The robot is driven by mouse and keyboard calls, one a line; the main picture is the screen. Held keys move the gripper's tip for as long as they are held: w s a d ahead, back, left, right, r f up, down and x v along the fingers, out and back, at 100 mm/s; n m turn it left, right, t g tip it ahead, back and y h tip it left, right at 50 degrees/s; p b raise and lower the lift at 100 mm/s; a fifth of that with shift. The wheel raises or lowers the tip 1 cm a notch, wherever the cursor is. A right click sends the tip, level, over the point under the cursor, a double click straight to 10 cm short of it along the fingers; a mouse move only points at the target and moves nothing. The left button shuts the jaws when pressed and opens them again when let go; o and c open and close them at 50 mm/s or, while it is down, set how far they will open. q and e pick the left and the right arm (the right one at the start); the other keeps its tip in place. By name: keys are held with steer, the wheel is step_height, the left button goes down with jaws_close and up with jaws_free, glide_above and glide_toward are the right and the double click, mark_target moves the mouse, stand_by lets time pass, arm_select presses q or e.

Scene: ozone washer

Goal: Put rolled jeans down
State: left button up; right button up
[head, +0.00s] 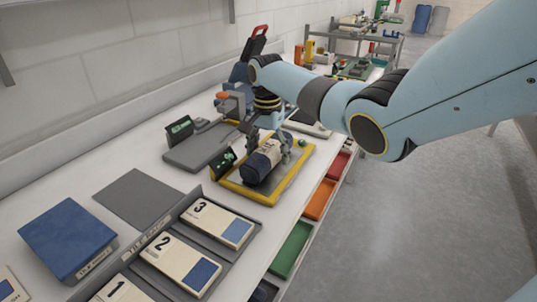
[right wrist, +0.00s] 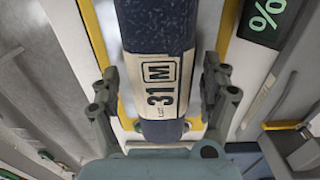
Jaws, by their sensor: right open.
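The rolled jeans (head: 262,163) are a dark blue roll with a pale paper band. They lie on a grey plate with a yellow frame (head: 264,199). My right gripper (head: 285,143) is over the far end of the roll. Its jaws (right wrist: 161,95) are open, one finger on each side of the roll, with visible gaps. My left gripper is not in view.
A small dark display (head: 222,164) stands left of the yellow frame, and a grey device with another display (head: 181,130) is behind it. Numbered cards (head: 217,222) and a blue box (head: 67,238) are nearer. A bare grey mat (head: 143,199) lies left. Coloured bins (head: 320,199) line the table's right edge.

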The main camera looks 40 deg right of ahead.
mark_target(268, 146)
step_height(268, 146, up, 11)
steer(key=shift+w+r, duration=0.1)
stand_by(0.7)
